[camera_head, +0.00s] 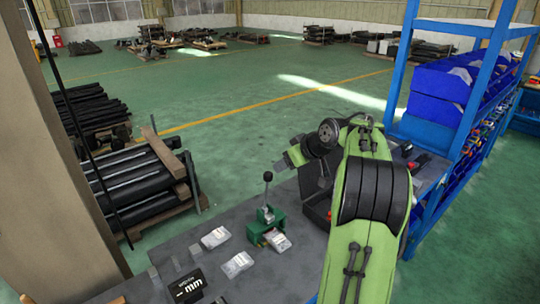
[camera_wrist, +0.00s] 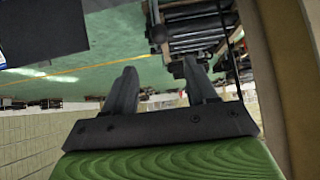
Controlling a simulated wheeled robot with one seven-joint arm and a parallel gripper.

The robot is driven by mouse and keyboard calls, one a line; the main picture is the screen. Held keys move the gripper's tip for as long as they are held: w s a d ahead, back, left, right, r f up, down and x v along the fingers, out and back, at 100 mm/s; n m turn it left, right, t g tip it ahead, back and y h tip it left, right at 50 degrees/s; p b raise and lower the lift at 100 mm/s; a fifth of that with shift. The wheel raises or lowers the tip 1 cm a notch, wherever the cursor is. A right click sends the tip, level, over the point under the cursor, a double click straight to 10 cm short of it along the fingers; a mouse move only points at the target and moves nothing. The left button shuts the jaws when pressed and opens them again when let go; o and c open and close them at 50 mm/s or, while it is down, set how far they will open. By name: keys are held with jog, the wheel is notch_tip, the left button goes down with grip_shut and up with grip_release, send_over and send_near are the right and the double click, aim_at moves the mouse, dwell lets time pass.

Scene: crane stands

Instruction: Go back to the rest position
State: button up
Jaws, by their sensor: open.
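My gripper (camera_wrist: 161,85) is open, with its two dark fingers apart and nothing between them. In the head view its end (camera_head: 288,159) shows small and partly turned away, at the end of my green arm, above the workbench (camera_head: 190,240). A green device (camera_head: 266,228) with an upright lever and dark ball knob (camera_head: 268,176) stands on the bench, left of and below my gripper.
Several pale packets (camera_head: 237,264) and a black box marked "mm" (camera_head: 187,287) lie on the bench. A dark case (camera_head: 318,212) is partly hidden behind my arm. A blue rack (camera_head: 404,60) with blue bins stands right. A pillar (camera_head: 40,170) and stacked pipes (camera_head: 145,185) are left.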

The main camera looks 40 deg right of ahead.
jog(key=s+a+r+g, duration=0.15)
jog(key=s+a, duration=0.25)
jog(key=a, duration=0.7)
jog(key=s+a+r, duration=0.3)
jog(key=s+a, duration=0.1)
jog(key=a, duration=0.8)
jog(key=s+a+f+g, duration=0.1)
jog(key=s+a+f, duration=0.2)
jog(key=s, duration=0.6)
jog(key=s+a+f, duration=0.4)
jog(key=s, duration=0.6)
jog(key=shift+a+g, duration=0.15)
jog(key=shift+g, duration=0.2)
jog(key=shift+r, duration=0.1)
